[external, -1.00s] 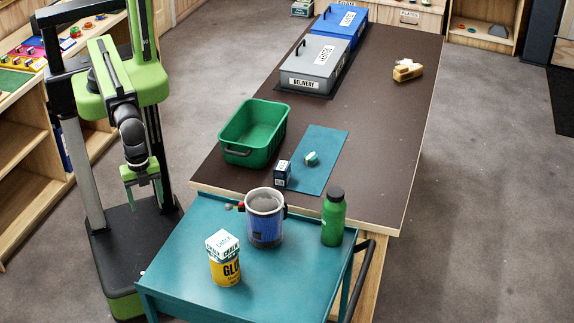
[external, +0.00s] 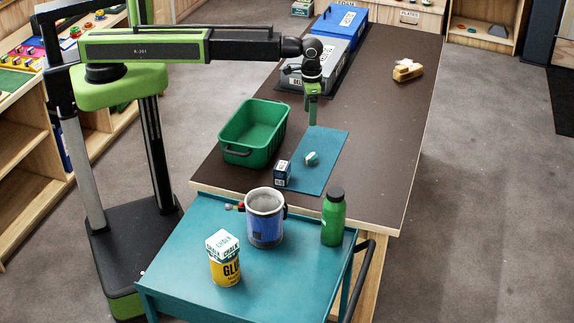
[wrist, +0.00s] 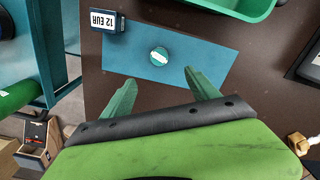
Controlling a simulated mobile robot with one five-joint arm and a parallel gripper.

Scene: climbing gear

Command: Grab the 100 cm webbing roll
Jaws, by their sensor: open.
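A small round teal roll with a white label (external: 311,158) lies on the blue mat (external: 318,178) on the dark table; its label is too small to read. In the wrist view the roll (wrist: 159,62) lies just beyond the gap between my fingertips, roughly centred. My gripper (external: 312,117) is open and empty, pointing down above the table by the mat's far end. In the wrist view the two green fingers (wrist: 160,80) are spread wide and touch nothing.
A small price box (external: 283,174) marked 12 EUR in the wrist view stands at the mat's left edge. A green bin (external: 238,150) is left of the mat. Grey (external: 300,80) and blue (external: 350,15) lidded boxes stand farther back.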

